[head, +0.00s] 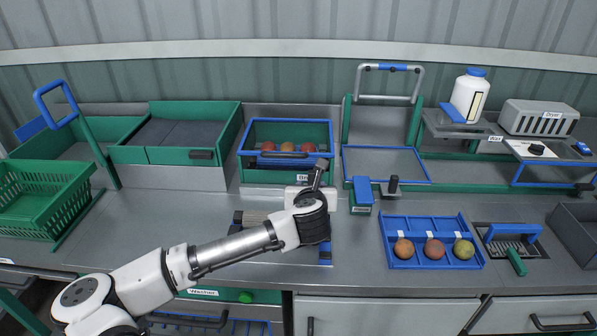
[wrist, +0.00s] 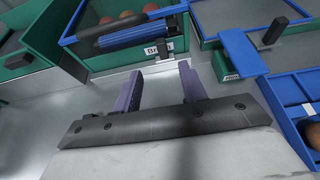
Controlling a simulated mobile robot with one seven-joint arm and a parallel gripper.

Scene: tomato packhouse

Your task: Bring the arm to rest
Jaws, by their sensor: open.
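My white and black arm (head: 235,250) reaches from the lower left to the middle of the bench. My gripper is mostly hidden behind my wrist in the head view. In the wrist view my gripper (wrist: 161,82) is open, its two purple fingers apart with nothing between them. Beyond the fingertips stands a green and blue bin (head: 286,133) holding several tomatoes. It also shows at the top of the wrist view (wrist: 96,60), with a dark bar handle and a label on its front.
A blue tray (head: 389,258) with three tomatoes lies right of my arm. A green basket (head: 45,205) is at left. A white bottle (head: 468,98) and a grey dryer (head: 538,117) stand back right. Bare bench (head: 130,225) shows left.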

